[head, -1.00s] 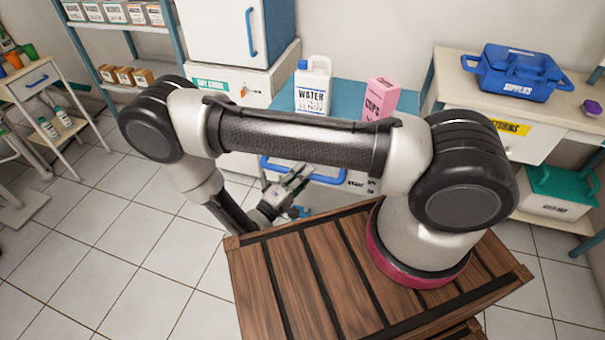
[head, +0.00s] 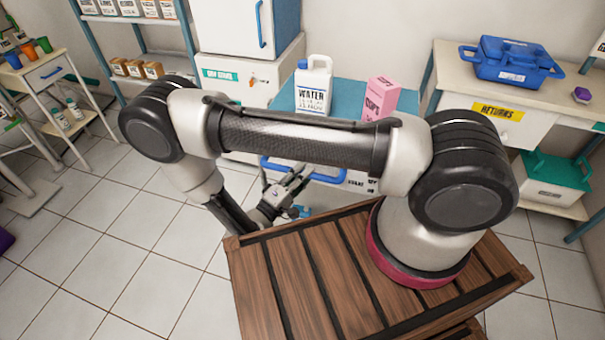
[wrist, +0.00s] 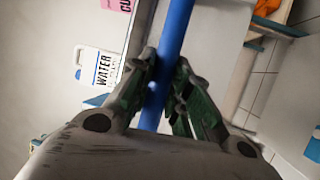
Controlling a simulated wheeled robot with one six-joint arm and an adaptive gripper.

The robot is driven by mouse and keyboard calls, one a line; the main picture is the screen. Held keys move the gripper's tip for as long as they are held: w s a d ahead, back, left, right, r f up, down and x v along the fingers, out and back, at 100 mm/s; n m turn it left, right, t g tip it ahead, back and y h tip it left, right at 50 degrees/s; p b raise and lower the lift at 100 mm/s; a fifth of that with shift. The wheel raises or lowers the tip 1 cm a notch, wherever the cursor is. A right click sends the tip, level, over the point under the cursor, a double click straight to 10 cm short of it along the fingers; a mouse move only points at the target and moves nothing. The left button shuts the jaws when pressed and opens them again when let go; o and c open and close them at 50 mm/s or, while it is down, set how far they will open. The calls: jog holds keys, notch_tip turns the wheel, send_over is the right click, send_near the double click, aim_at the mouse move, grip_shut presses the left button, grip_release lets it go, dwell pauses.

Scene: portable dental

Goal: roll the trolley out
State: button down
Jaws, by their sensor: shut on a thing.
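The trolley has a blue top (head: 346,98) and a white front with dark lettering, partly hidden by my arm. A white water jug (head: 312,88) and a pink cups box (head: 381,98) stand upright on it. Its blue handle (head: 318,177) runs across the front. My gripper (head: 288,182) is at this handle, below my arm's long link. In the wrist view the blue handle bar (wrist: 177,25) passes between the fingers of my gripper (wrist: 166,75), which are shut on it. The water jug (wrist: 97,70) shows at the left there.
Behind the trolley stands a white cabinet (head: 275,80). To the right is a desk (head: 445,75) with a blue supplies box (head: 510,62); a green-lidded box (head: 553,180) sits below. At left are a shelf and a small side table (head: 45,75). Tiled floor (head: 130,240) at front left is clear.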

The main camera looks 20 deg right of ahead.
jog(key=c, duration=1.3)
grip_release()
jog(key=shift+s+a, duration=0.1)
jog(key=shift+r, duration=0.1)
